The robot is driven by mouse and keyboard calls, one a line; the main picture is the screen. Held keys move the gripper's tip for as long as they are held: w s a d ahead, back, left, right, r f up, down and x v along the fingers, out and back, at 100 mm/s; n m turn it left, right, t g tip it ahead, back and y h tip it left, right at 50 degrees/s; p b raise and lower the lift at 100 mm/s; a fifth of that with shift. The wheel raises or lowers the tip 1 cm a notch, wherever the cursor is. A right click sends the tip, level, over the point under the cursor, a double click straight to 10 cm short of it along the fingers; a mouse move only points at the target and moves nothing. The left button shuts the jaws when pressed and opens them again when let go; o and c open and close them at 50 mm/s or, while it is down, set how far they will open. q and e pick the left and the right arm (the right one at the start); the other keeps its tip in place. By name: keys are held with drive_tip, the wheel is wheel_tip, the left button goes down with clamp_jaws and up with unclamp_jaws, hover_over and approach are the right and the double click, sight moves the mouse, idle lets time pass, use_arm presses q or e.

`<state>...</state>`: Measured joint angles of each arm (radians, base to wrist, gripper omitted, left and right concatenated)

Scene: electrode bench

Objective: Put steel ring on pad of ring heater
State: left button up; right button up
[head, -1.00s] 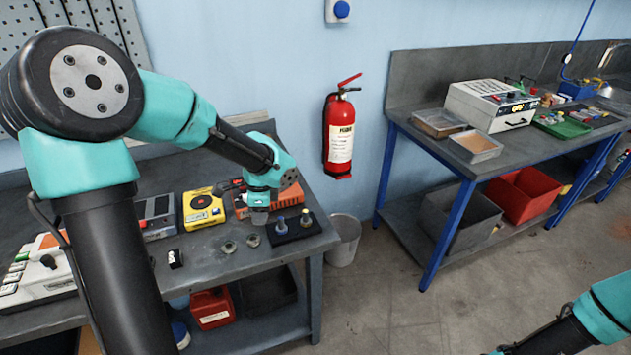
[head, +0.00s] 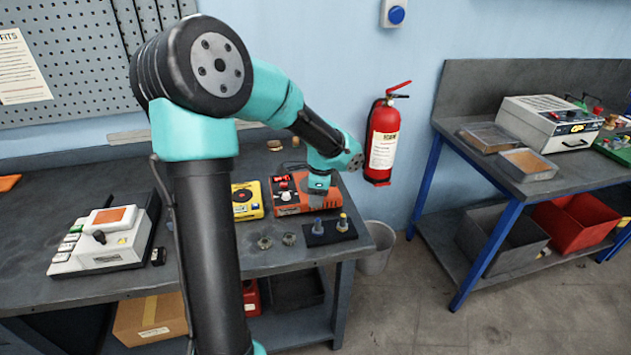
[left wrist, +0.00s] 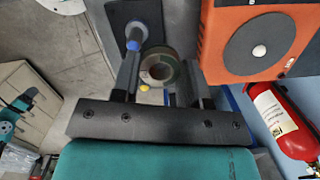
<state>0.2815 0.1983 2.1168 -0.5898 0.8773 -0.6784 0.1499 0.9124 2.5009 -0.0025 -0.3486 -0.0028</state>
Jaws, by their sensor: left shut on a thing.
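My left gripper (head: 319,190) is shut on a steel ring. In the left wrist view the ring (left wrist: 158,68) sits between the two fingers, its hole showing. In the head view the ring is too small to make out. The gripper is at the right end of an orange box (head: 291,207), apparently above it. In the left wrist view the orange box (left wrist: 217,45) carries a dark round pad (left wrist: 258,48) with a pale centre. This looks like the ring heater. The pad lies to the right of the held ring, apart from it. My right gripper is not in view.
A dark mat (head: 345,240) with a blue-topped and a yellow-topped post lies in front. Two small metal pieces (head: 265,242) lie left of it. A yellow device (head: 247,212) stands left of the orange box. A fire extinguisher (head: 382,145) hangs right of the bench.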

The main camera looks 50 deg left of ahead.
use_arm(q)
drive_tip(key=w+a, duration=0.3)
drive_tip(key=w+a+f, duration=0.1)
drive_tip(key=w+a, duration=0.2)
drive_tip(key=a, duration=0.1)
drive_tip(key=w+a, duration=0.3)
drive_tip(key=a, duration=0.1)
drive_tip(key=shift+w+f, duration=0.2)
drive_tip(key=shift+w, duration=0.2)
drive_tip(key=shift+f, duration=0.1)
drive_tip(key=shift+f, duration=1.65)
drive_tip(key=shift+f, duration=0.15)
drive_tip(key=o, duration=1)
drive_tip(key=r, duration=0.8)
drive_tip(key=w+d+r, duration=0.1)
drive_tip(key=r, duration=0.3)
drive_tip(key=shift+r, duration=0.1)
